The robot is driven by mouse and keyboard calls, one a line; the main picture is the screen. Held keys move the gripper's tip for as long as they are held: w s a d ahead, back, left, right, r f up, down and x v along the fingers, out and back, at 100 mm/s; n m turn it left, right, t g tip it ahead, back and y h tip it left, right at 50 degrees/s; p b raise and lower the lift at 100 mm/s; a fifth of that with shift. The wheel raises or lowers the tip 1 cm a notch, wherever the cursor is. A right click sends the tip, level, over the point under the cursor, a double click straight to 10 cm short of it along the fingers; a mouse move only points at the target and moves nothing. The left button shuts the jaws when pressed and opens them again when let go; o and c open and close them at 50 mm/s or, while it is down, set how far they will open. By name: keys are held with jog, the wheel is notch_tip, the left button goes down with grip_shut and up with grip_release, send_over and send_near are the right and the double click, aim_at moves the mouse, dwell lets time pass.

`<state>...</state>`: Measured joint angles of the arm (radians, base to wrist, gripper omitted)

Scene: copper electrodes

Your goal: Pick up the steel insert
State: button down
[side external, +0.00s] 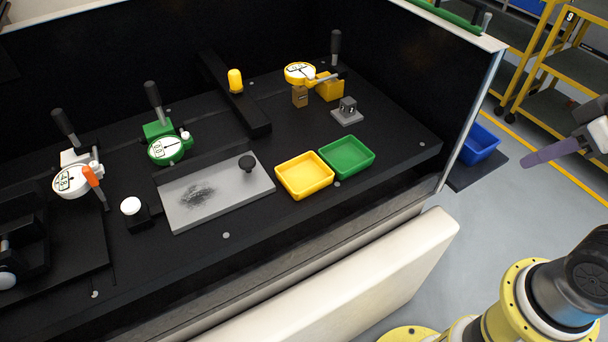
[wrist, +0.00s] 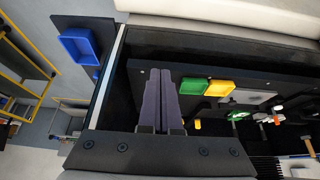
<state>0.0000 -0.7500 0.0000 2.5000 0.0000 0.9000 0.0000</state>
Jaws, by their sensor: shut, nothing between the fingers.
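No part can be named as the steel insert with certainty. A small grey metal block on a square grey plate (side external: 347,110) stands at the right of the black bench in the side view. I cannot make it out in the wrist view. My gripper (side external: 527,162) is at the far right of the side view, off the bench, well to the right of that block. In the wrist view my gripper's two long purple-grey fingers (wrist: 160,72) lie close together with nothing held between them.
A yellow tray (side external: 304,187) and a green tray (side external: 359,168) sit near the front edge. A flat grey plate (side external: 228,204) with a black knob lies left of them. Dial gauges with upright levers stand behind. A blue bin (side external: 480,150) is beyond the bench's side wall (side external: 470,110).

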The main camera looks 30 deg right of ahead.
jog(key=c, duration=1.5)
grip_release()
jog(key=shift+c, duration=0.2)
jog(key=o, duration=1.1)
